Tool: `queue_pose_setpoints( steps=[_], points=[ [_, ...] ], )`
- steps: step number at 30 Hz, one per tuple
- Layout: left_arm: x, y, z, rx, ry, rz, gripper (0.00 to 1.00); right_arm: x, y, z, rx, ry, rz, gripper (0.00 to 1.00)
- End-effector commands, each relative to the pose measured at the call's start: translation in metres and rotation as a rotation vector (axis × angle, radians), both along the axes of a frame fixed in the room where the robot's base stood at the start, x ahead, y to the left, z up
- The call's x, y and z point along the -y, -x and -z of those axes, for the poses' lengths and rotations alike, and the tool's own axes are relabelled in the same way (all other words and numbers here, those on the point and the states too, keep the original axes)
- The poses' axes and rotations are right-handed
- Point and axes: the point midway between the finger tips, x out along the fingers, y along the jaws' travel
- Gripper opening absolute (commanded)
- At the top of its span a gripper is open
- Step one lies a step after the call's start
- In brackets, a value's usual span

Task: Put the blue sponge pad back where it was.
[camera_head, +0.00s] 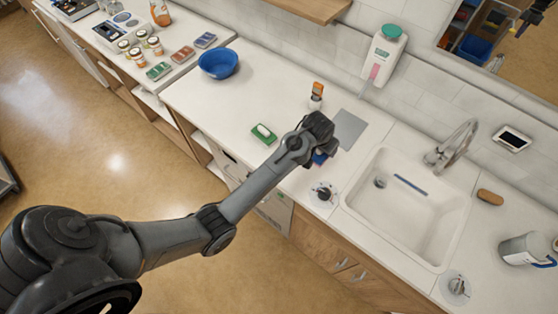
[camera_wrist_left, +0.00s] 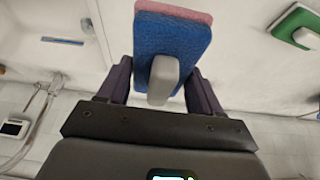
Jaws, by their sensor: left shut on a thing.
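The blue sponge pad (camera_wrist_left: 172,48) has a light grey handle on its face and a pink layer at its far edge. My left gripper (camera_wrist_left: 162,84) is shut on it, with one dark finger on each side of the handle. In the head view only a small blue corner of the pad (camera_head: 319,158) shows below my left gripper (camera_head: 321,148), over the counter left of the sink. The gripper hides most of the pad there, and whether it touches the counter is unclear.
A green pad (camera_head: 263,134) with a white handle lies on the counter (camera_head: 225,104) to the left. A round dark-knobbed item (camera_head: 323,194) stands near the sink (camera_head: 408,210). A blue bowl (camera_head: 218,63) is farther left.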

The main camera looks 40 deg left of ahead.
Motion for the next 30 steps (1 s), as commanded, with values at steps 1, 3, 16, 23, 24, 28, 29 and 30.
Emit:
queue_pose_setpoints(
  steps=[1,3,16,23,24,28,29,30],
  points=[
    [-0.003,-0.008,0.012,0.003,-0.002,-0.006,0.41,0.0,0.0,0.014,0.001,0.001,0.0,0.0],
    [-0.007,-0.015,0.016,0.002,-0.004,-0.014,0.41,0.001,0.0,0.02,0.001,0.001,0.0,0.0],
    [-0.05,-0.007,0.046,-0.004,-0.005,-0.028,0.41,0.0,0.0,0.017,0.004,-0.001,0.0,0.0],
    [-0.09,0.013,0.073,-0.002,-0.005,-0.027,0.41,-0.001,-0.001,0.009,0.005,-0.003,0.001,0.0],
    [-0.096,0.016,0.077,-0.001,-0.006,-0.028,0.41,-0.001,-0.001,0.008,0.004,-0.004,0.001,0.0],
    [-0.109,0.023,0.087,-0.001,-0.006,-0.025,0.41,-0.002,-0.001,0.006,0.004,-0.006,0.002,0.0],
    [-0.111,0.024,0.088,-0.001,-0.006,-0.025,0.41,-0.002,-0.001,0.006,0.004,-0.006,0.002,0.0],
    [-0.113,0.025,0.09,-0.001,-0.006,-0.025,0.41,-0.002,-0.001,0.006,0.004,-0.006,0.002,0.0]
  ],
)
